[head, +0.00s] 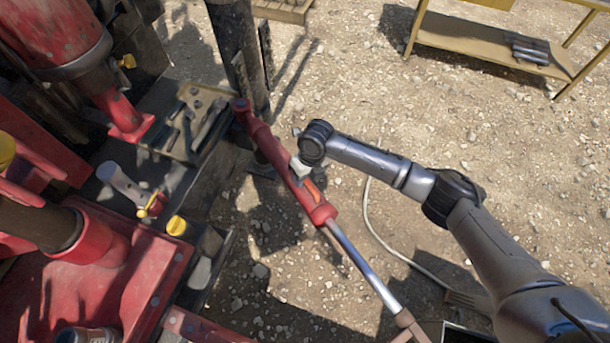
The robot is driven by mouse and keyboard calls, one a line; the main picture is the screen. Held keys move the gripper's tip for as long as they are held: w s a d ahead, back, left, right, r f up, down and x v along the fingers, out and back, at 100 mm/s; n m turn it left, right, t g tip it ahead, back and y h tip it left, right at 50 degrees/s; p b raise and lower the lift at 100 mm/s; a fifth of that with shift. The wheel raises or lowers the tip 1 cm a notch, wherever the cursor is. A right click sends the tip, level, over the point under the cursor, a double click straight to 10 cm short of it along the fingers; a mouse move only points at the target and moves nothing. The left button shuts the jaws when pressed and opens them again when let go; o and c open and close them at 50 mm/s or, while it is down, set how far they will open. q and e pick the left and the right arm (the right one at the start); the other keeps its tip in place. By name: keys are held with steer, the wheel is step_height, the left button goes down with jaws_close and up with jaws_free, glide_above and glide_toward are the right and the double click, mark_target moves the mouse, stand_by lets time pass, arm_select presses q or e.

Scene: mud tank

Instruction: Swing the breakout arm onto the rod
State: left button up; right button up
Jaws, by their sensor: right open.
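A long red arm (265,140) with a shiny metal shaft (360,260) runs diagonally from the dark upright rod to the bottom right; it looks like the breakout arm. Its red far end is close beside the dark upright rod (236,45); I cannot tell whether they touch. An orange piece (313,190) sits along the arm's middle. My right gripper (298,172) is open, right at the red arm just above the orange piece. Its fingertips are mostly hidden, so contact is unclear. My left gripper is out of view.
Red machinery (110,260) fills the left side. A dark ledge with a tool tray (205,93) lies left of the rod. A yellow bench (480,45) stands at the top right. A pale hose (385,240) crosses the open gravel under my right arm.

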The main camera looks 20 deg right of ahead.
jaws_close()
stand_by(0.4)
